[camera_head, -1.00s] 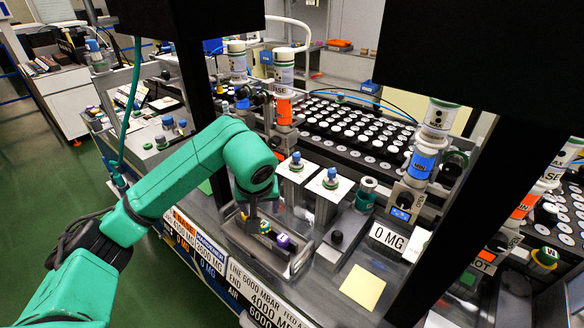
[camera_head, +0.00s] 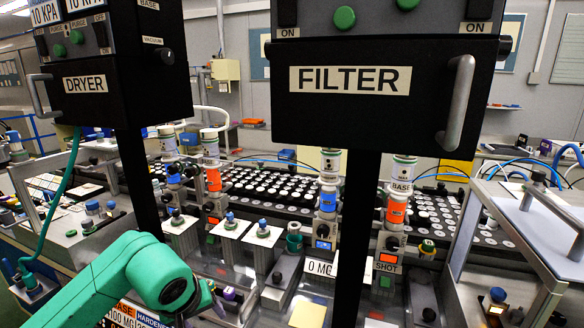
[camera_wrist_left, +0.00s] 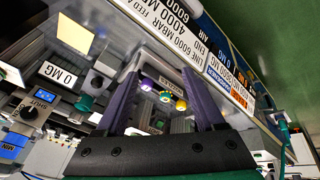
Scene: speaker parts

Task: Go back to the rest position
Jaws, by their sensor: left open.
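My green left arm enters at the bottom left of the head view. My left gripper (camera_head: 205,300) is only partly seen there, dark and near the bottom edge, with its tips cut off or hidden. In the left wrist view its two purple-grey fingers stand wide apart (camera_wrist_left: 163,88), and nothing is held between them. Small yellow, purple and green-ringed knobs (camera_wrist_left: 165,96) show beyond the gap, on the bench machine. I cannot tell the exact distance to them. My right gripper is not in view.
A black FILTER box (camera_head: 385,85) and a DRYER box (camera_head: 110,75) hang on dark posts above the bench. Several labelled bottles (camera_head: 328,180) stand before a rack of white caps (camera_head: 265,183). A metal-framed case (camera_head: 545,215) stands at the right. Green floor shows in the wrist view (camera_wrist_left: 270,40).

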